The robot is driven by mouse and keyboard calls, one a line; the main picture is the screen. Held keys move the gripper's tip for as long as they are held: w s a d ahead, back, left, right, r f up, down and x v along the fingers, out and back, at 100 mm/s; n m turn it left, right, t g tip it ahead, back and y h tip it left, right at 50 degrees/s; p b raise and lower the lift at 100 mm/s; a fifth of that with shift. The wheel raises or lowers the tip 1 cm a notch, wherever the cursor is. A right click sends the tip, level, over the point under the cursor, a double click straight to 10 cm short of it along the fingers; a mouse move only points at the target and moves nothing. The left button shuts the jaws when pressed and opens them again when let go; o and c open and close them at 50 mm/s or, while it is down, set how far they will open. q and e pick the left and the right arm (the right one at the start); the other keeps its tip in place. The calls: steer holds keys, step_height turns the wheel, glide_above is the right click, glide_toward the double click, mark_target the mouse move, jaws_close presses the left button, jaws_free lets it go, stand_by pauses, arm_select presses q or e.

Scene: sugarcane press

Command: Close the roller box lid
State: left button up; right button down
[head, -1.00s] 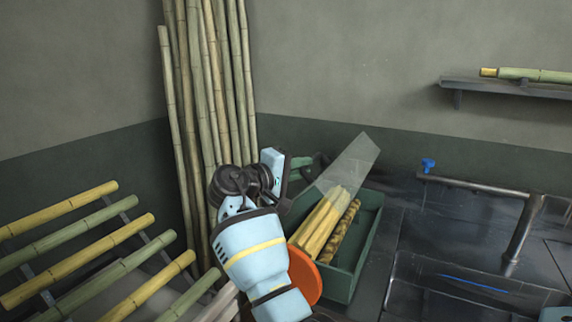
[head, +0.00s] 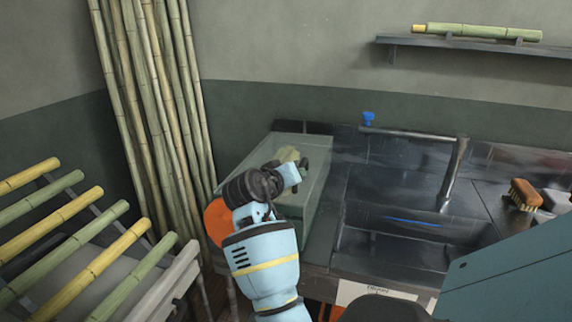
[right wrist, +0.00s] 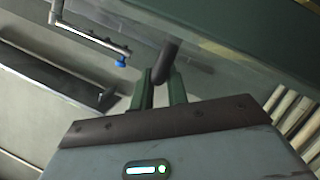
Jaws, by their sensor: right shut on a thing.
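The roller box (head: 313,222) is a pale green box at the left end of the dark counter. Its clear lid (head: 318,150) now lies across the top, nearly flat; I cannot tell whether its edge touches the rim all round. A yellow piece (head: 288,155) shows dimly through it. My right gripper (head: 300,165) is over the lid, shut on the dark lid handle. In the right wrist view, the green fingers (right wrist: 160,85) clasp the dark handle (right wrist: 166,60), with the clear lid (right wrist: 215,75) beyond. My left gripper is not in view.
An orange disc (head: 217,222) stands at the box's left side. A sink (head: 390,255) with a pipe (head: 455,175) lies to the right, with a brush (head: 525,194) farther right. Cane poles (head: 160,100) lean at the back left; a cane rack (head: 80,240) stands left.

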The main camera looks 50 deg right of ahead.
steer(key=shift+s+d+f, duration=0.1)
steer(key=shift+s+f, duration=0.2)
steer(key=shift+f, duration=0.4)
steer(key=shift+f, duration=0.2)
steer(key=c, duration=1.4)
jaws_free()
steer(key=shift+s, duration=0.1)
steer(key=shift+c, duration=0.2)
steer(key=shift+o, duration=0.2)
steer(key=shift+r, duration=0.15)
steer(key=shift+a+r, duration=0.1)
steer(key=shift+a, duration=0.1)
steer(key=v, duration=0.7)
steer(key=shift+a, duration=0.15)
steer(key=shift+s, duration=0.2)
